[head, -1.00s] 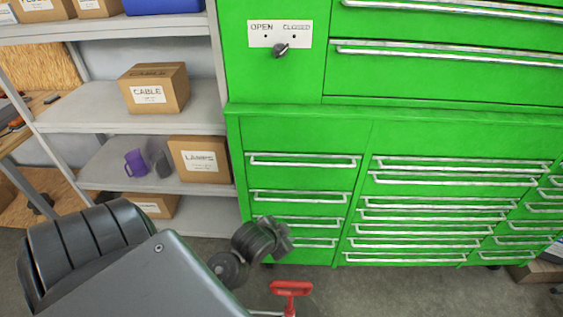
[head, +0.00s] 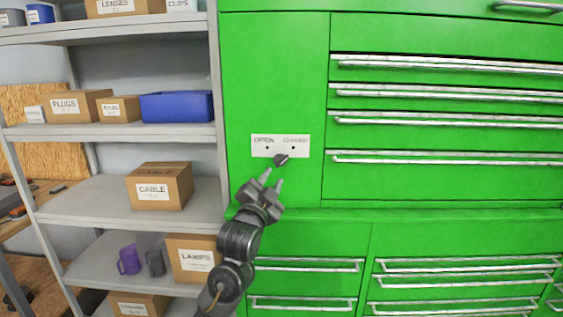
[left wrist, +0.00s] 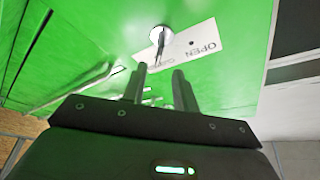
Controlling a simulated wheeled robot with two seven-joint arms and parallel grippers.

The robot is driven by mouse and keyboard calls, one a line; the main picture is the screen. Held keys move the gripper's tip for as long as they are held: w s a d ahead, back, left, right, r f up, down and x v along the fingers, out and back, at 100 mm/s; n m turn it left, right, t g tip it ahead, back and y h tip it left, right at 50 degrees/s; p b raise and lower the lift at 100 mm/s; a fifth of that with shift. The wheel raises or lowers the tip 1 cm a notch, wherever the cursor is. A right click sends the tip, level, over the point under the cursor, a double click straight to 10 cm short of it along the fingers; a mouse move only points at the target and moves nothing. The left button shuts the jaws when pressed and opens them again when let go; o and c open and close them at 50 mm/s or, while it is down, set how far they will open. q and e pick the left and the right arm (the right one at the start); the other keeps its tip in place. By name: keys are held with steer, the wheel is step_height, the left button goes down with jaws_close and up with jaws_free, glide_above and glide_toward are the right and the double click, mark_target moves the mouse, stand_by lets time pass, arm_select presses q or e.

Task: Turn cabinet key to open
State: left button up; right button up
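The cabinet key (head: 281,159) is a small dark knob at the lower edge of a white plate (head: 262,145) marked OPEN on the left and CLOSED on the right. Its dark end points up and right, toward the CLOSED side. The plate is on the green cabinet (head: 270,80). My left gripper (head: 271,180) is just below and left of the key, fingers apart and pointing up at it, with nothing between them. In the left wrist view the key (left wrist: 159,38) shows ahead of the two open fingers (left wrist: 160,80), apart from them. My right gripper is not in view.
Metal drawer handles (head: 440,92) stick out on the cabinet's right side. A grey shelf unit (head: 90,205) stands to the left with labelled boxes (head: 160,188), a blue bin (head: 176,106) and a purple mug (head: 129,260). The green panel around the plate is clear.

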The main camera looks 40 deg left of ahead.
mark_target(281, 164)
arm_select(q)
steer(key=p+x, duration=0.3)
steer(key=x, duration=0.5)
steer(key=shift+w+a, duration=0.1)
steer(key=shift+w, duration=0.2)
jaws_close()
